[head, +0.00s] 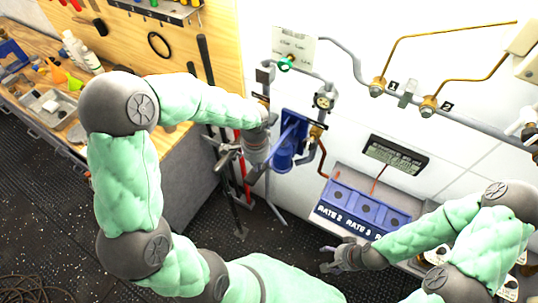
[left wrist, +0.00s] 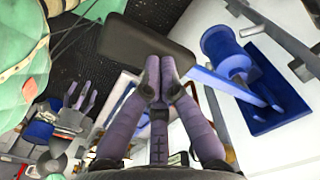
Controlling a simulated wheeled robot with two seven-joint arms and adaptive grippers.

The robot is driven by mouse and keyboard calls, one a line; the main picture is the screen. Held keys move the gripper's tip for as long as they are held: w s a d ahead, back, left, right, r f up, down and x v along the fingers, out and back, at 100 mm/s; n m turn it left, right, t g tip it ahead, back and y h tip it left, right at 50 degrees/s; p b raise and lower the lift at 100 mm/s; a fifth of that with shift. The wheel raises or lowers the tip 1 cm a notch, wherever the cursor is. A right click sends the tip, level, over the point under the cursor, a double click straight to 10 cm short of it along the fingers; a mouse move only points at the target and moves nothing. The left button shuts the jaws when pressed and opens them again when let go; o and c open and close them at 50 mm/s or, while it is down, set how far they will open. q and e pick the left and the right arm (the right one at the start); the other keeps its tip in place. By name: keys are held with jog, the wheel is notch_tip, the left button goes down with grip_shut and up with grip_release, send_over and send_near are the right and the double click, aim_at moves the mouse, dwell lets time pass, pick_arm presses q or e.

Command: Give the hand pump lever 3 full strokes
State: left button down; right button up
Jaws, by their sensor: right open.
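The hand pump (head: 285,152) is a blue cylinder on a blue wall plate (head: 297,124), right of my left gripper. In the left wrist view the pump body (left wrist: 228,52) is at upper right, and its blue lever (left wrist: 222,84) ends in a thick black grip (left wrist: 135,42). My left gripper (left wrist: 160,72) has its fingers together, tips overlapping the near face of the black grip; the grip does not show between them. Whether they touch it is unclear. My right gripper (head: 335,260) is open and empty below the rate bins; it also shows in the left wrist view (left wrist: 80,98).
Blue bins (head: 345,219) marked RATE sit in a wall tray at right. Pipes, a gauge (head: 324,100) and brass valves (head: 377,87) are on the wall above. A cluttered wooden workbench (head: 45,92) stands at left. The dark floor between is mostly clear.

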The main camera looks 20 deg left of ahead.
pick_arm(q)
jog(key=shift+f+b, duration=3.8)
jog(key=shift+f, duration=1.25)
notch_tip(320, 180, up, 12)
jog(key=p, duration=0.9)
jog(key=shift+r+p, duration=0.25)
jog(key=shift+p, duration=0.1)
jog(key=shift+f, duration=0.2)
notch_tip(320, 180, down, 12)
jog(key=b, duration=1)
notch_tip(320, 180, up, 12)
jog(key=p, duration=0.9)
jog(key=shift+p, duration=0.35)
jog(key=shift+r, duration=0.1)
jog(key=shift+r+p, duration=1.95)
jog(key=shift+r, duration=0.55)
